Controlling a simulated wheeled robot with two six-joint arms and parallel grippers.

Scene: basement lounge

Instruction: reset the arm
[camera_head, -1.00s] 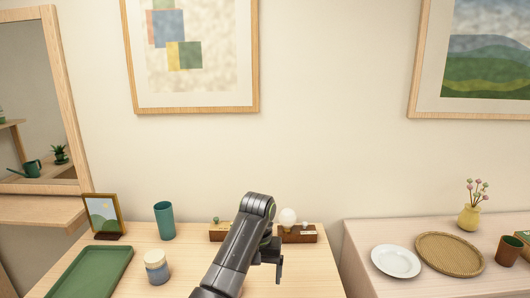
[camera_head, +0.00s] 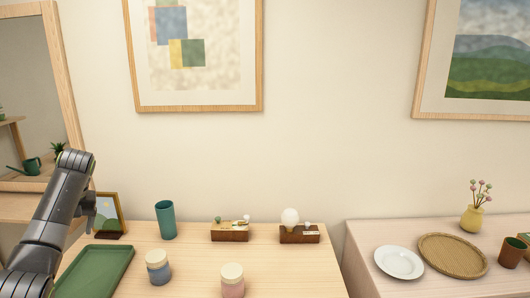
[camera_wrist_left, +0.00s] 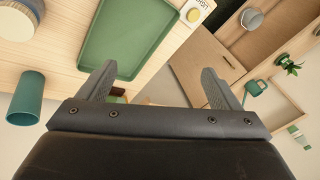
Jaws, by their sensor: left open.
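My left arm stands at the left of the head view, with its left gripper (camera_head: 88,210) beside the small picture frame, partly hidden by the wrist. In the left wrist view the left gripper (camera_wrist_left: 160,88) shows its two fingers spread apart, with nothing between them. The fingers point toward the green tray (camera_wrist_left: 133,35) and the table's edge. My right gripper is in neither view.
On the light wood table (camera_head: 195,270) are a green tray (camera_head: 97,272), picture frame (camera_head: 108,213), teal cup (camera_head: 165,220), two lidded jars (camera_head: 158,267) (camera_head: 232,281) and two wooden blocks (camera_head: 230,234) (camera_head: 300,236). A second table right holds a white plate (camera_head: 399,262) and woven tray (camera_head: 452,256).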

